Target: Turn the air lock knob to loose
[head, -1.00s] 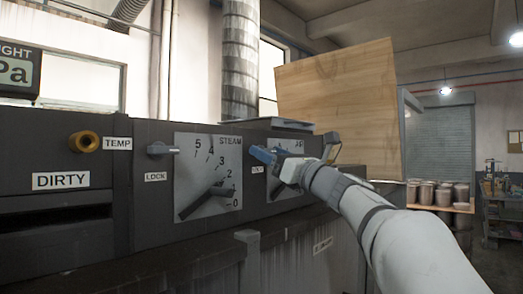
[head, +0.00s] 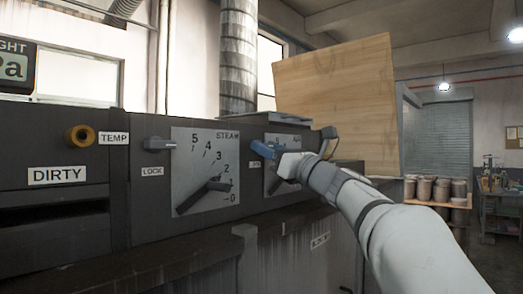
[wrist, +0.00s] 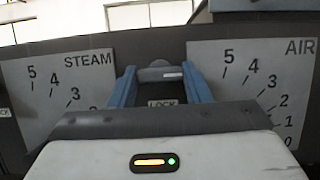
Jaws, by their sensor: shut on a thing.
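The air lock knob (wrist: 160,72) is a small grey knob above a LOCK label (wrist: 165,103), between the STEAM and AIR dials in the wrist view. My gripper (wrist: 161,80) has its two blue fingers on either side of this knob and is shut on it. The head view shows my gripper (head: 265,150) from the side, at the dark panel just left of the AIR dial (head: 280,180). There the fingers hide the knob. The knob's loose or locked position cannot be told.
A similar grey lock knob (head: 158,144) sits left of the STEAM dial (head: 205,172). A brass TEMP knob (head: 79,136) is further left. A wooden board (head: 335,100) stands behind the panel, and pots (head: 435,190) stand on a shelf at right.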

